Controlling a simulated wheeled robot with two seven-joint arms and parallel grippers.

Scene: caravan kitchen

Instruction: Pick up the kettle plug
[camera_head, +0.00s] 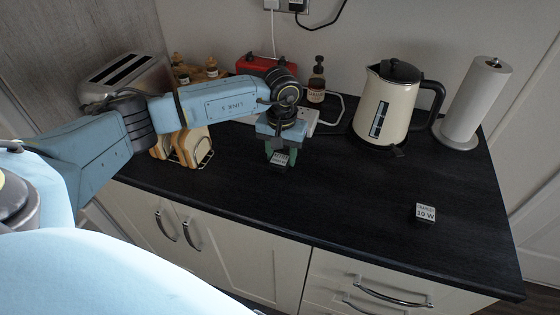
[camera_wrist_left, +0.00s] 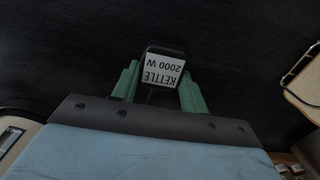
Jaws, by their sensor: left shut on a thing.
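The kettle plug (camera_wrist_left: 162,72) is a black block with a white label reading "KETTLE 2000 W"; it shows upside down in the left wrist view. My left gripper (camera_wrist_left: 157,88) has green fingers, one on each side of the plug, and is shut on it. In the head view the gripper (camera_head: 281,156) points down over the black worktop with the plug (camera_head: 279,162) at its fingertips. I cannot tell whether the plug touches the worktop. The cream kettle (camera_head: 388,105) stands upright toward the back right. My right gripper is not in view.
Another plug labelled "10 W" (camera_head: 426,212) lies on the worktop (camera_head: 350,195) at the right. A paper towel roll (camera_head: 476,103), a brown bottle (camera_head: 317,80), a red appliance (camera_head: 262,65), a toaster (camera_head: 128,75) and a bread rack (camera_head: 205,150) stand around. The front middle is clear.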

